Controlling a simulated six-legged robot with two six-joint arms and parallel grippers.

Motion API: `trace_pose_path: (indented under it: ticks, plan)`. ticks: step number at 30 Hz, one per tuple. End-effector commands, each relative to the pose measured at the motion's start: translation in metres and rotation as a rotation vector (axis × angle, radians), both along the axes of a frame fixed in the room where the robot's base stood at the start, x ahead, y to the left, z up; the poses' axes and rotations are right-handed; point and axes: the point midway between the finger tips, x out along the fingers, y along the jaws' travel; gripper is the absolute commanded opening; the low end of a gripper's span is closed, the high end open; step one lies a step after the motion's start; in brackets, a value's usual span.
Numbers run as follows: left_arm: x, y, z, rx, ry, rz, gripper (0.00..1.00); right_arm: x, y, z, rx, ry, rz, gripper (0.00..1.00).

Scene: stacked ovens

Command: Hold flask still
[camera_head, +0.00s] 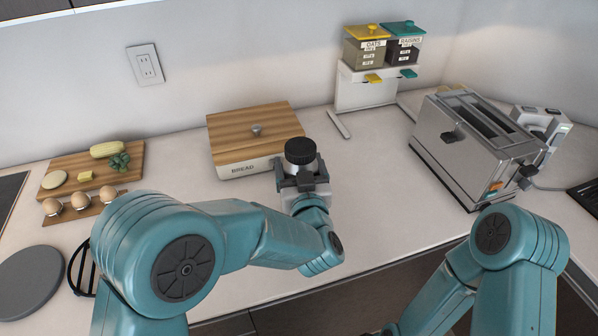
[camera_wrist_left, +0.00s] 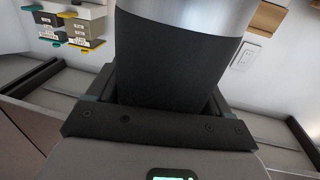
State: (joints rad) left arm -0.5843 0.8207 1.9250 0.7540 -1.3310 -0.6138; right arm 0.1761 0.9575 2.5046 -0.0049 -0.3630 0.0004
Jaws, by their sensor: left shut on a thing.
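The flask (camera_head: 301,156) has a black lid and a silver body and is held upright above the counter in front of the bread box. My left gripper (camera_head: 303,181) is shut on it. In the left wrist view, the flask (camera_wrist_left: 172,60) fills the middle, with a dark lower part and a silver band above, between the fingers of my left gripper (camera_wrist_left: 158,105). Its underside is hidden by the gripper. My right arm shows at the lower right in the head view, but its gripper is out of the picture.
A bread box (camera_head: 235,168) with a wooden lid stands behind the flask. A steel toaster (camera_head: 462,150) is at the right. A dispenser stand (camera_head: 362,93) is at the back. A cutting board (camera_head: 76,166) with food lies left. The counter between flask and toaster is clear.

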Motion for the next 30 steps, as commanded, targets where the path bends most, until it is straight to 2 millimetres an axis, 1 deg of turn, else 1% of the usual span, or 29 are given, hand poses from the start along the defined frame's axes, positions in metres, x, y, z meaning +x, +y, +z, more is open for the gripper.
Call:
trace_pose_path:
  ticks: [1, 3, 5, 12, 17, 18, 19, 25, 29, 30]
  plan:
    - [0.001, 0.0, -0.007, 0.002, 0.0, 0.001, 0.0, 0.0, 0.0, 0.001, 0.0, 0.0, 0.0, 0.43]
    - [0.001, 0.0, -0.015, 0.0, -0.002, 0.001, 0.0, 0.0, 0.0, 0.002, 0.0, 0.0, 0.0, 0.43]
    - [0.001, 0.0, -0.018, 0.0, -0.003, 0.0, 0.0, 0.0, 0.0, 0.002, 0.0, 0.0, 0.0, 0.43]
    - [0.001, 0.0, -0.019, -0.001, -0.004, 0.0, 0.0, 0.0, 0.0, 0.001, 0.0, 0.0, 0.0, 0.43]
    - [0.001, 0.0, -0.024, -0.001, -0.004, 0.0, 0.0, 0.0, 0.0, -0.004, 0.0, 0.0, 0.0, 0.43]
    - [0.001, 0.0, -0.024, 0.0, 0.0, 0.0, 0.9, 0.0, 0.0, -0.003, 0.0, 0.0, 0.0, 0.43]
    - [0.001, 0.0, -0.023, 0.0, 0.0, 0.0, 0.99, 0.0, 0.0, -0.002, 0.0, 0.0, 0.0, 0.43]
    - [0.001, 0.0, -0.023, 0.0, 0.0, 0.0, 1.0, 0.0, 0.0, -0.002, 0.0, 0.0, 0.0, 0.43]
    - [0.001, 0.0, -0.018, 0.0, 0.0, 0.0, 1.0, 0.0, 0.0, 0.004, 0.0, 0.0, 0.0, 0.43]
    - [0.001, 0.001, -0.021, 0.0, 0.0, 0.0, 1.0, 0.0, 0.0, 0.001, 0.0, 0.0, 0.0, 0.43]
